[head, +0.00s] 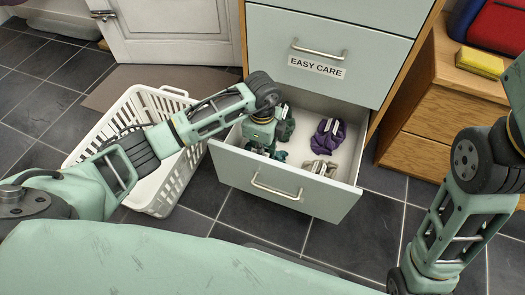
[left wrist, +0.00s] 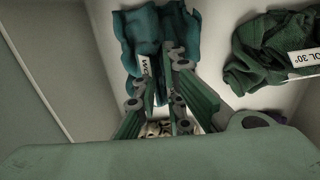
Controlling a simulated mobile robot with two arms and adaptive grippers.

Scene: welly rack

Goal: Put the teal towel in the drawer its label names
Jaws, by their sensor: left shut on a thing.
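My left gripper (head: 262,148) reaches down into the open drawer (head: 232,168) and is shut on the teal towel (left wrist: 143,30). Only a small teal edge of the towel shows in the head view (head: 280,155). In the left wrist view the towel lies between and beyond the fingers (left wrist: 160,85), against the pale drawer floor. A white label on it is mostly hidden by a finger; "WO" seems to show. The drawer above is closed and carries an "EASY CARE" label (head: 316,67). The open drawer's own label is not in view.
The open drawer also holds a dark green cloth (left wrist: 265,55) labelled "OL 30°", a purple cloth (head: 327,137) and a grey-beige cloth (head: 320,169). A white laundry basket (head: 170,200) stands left of it. A wooden cabinet (head: 435,110) with a yellow sponge (head: 479,62) is at right.

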